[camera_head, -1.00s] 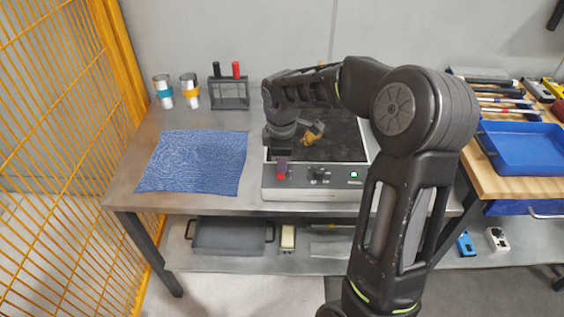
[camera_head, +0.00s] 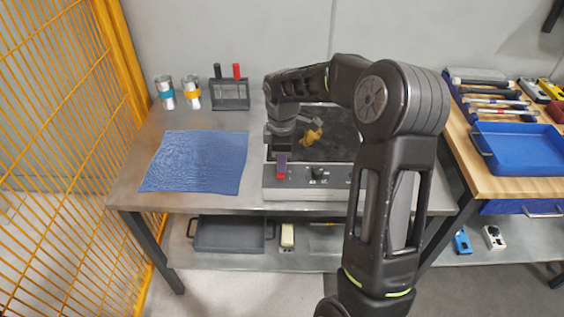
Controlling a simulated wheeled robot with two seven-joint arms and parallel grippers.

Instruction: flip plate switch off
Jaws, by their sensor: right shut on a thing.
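The hot plate (camera_head: 312,190) stands on the metal bench, with a dark top and a grey front panel. A red switch (camera_head: 281,175) is at the left of that panel, with a dark knob (camera_head: 319,174) to its right. My right gripper (camera_head: 281,168) comes down from above at the red switch and is shut on it. The fingers cover the upper part of the switch, so its tilt cannot be told. My right arm hides the right end of the panel. My left gripper is not in view.
A brass-coloured piece (camera_head: 311,136) is on the hot plate's dark top, close to my gripper. A blue cloth (camera_head: 195,162) lies left. Two cans (camera_head: 191,94) and a small rack (camera_head: 230,95) stand behind. A blue tray (camera_head: 520,150) is on the right bench.

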